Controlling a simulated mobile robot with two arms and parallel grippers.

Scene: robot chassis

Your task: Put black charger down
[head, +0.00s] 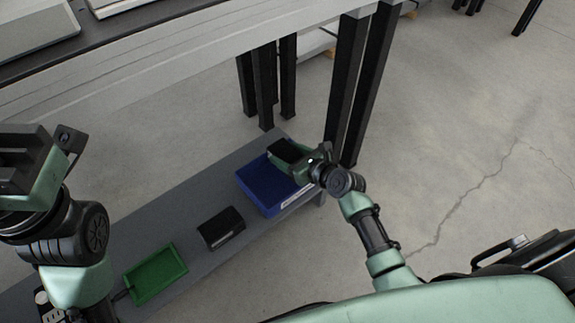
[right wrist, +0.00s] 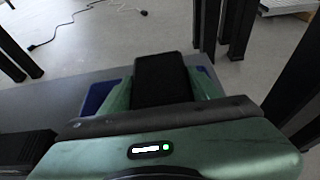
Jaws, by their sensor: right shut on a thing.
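The black charger (right wrist: 162,78) is a dark box held between the fingers of my right gripper (right wrist: 165,92). In the head view the charger (head: 285,150) shows at the tip of my right gripper (head: 290,158), over the blue bin (head: 258,190). The gripper is shut on it. Whether the charger touches the bin's inside cannot be told. My left gripper (head: 35,160) is at the left edge of the head view, raised high; its jaws cannot be clearly judged.
A grey low shelf (head: 190,200) carries the blue bin, a black box (head: 221,229) and a green tray (head: 155,274). Black table legs (head: 355,85) stand just behind and right of the bin. Open concrete floor lies to the right.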

